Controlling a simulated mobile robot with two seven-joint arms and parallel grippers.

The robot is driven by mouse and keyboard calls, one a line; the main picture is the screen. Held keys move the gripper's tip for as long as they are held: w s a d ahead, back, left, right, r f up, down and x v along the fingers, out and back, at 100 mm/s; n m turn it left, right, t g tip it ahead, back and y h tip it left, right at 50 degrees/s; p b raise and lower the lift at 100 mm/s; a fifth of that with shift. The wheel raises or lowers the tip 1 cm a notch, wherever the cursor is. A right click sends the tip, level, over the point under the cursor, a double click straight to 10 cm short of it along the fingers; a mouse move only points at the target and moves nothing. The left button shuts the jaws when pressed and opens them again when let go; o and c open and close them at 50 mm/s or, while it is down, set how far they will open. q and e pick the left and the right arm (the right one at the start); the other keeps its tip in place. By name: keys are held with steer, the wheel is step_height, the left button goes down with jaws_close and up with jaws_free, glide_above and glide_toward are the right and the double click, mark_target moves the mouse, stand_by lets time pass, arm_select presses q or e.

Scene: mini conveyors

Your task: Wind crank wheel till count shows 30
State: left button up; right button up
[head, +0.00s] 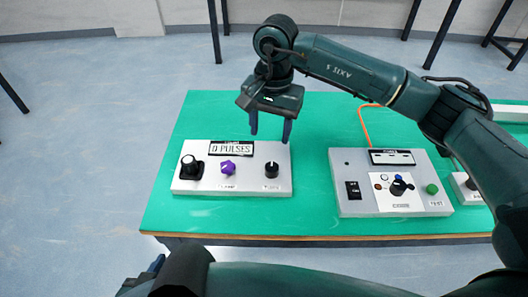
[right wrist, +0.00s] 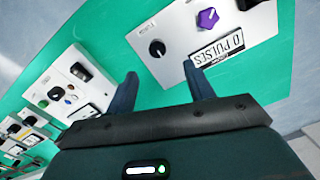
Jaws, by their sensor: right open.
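A white control box (head: 235,186) on the green table has a display (head: 231,149) reading 0 PULSES. It carries a black control (head: 190,167) at left, a purple lobed knob (head: 228,168) in the middle and a black round knob (head: 271,170) at right. The labels are too small to read, so I cannot tell which is the crank wheel. My right gripper (head: 270,128) is open and empty above the box's back right part. In the right wrist view the round knob (right wrist: 157,48) lies beyond the open fingers (right wrist: 159,73). A blue fingertip of my left gripper (head: 157,263) shows low at left.
A second box (head: 350,165) with a switch, a black selector knob and a green button stands to the right. An orange cable (head: 366,128) runs behind it. Another device (head: 466,188) sits farther right, partly behind my arm. Green tabletop (head: 312,190) is clear between the boxes.

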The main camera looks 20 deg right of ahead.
mark_target(272, 167)
steer(key=f, duration=1.2)
steer(key=shift+d+f+p, duration=0.35)
steer(key=shift+p, duration=0.05)
steer(key=shift+c, duration=0.3)
steer(key=c, duration=0.9)
